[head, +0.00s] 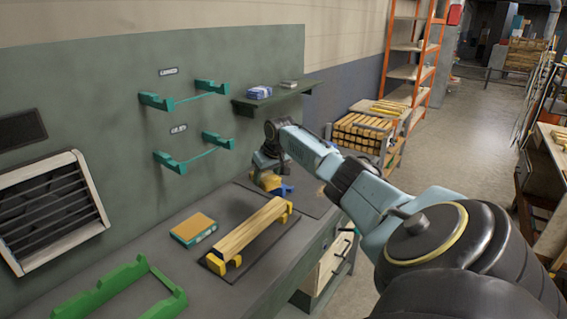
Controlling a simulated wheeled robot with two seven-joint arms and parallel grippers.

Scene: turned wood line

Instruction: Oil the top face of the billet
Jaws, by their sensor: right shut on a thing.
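The billet (247,228) is a long, pale, square wooden bar. It lies across two yellow supports (220,265) on a dark mat on the bench, with its top face bare to view. My right gripper (268,172) is beyond the billet's far end, low over the bench. It is shut on a small tan thing (268,182), partly hidden by the gripper; what it is I cannot tell for sure. A blue piece (286,190) shows right beside it. A teal tray with an orange-tan pad (194,228) sits left of the billet. My left gripper is out of view.
A green cradle (110,285) stands at the bench's front left. Empty teal wall brackets (185,100) and a small shelf (280,97) with packets are on the wall. A cart of wood bars (365,135) stands behind my right arm. Bench surface between pad and cradle is clear.

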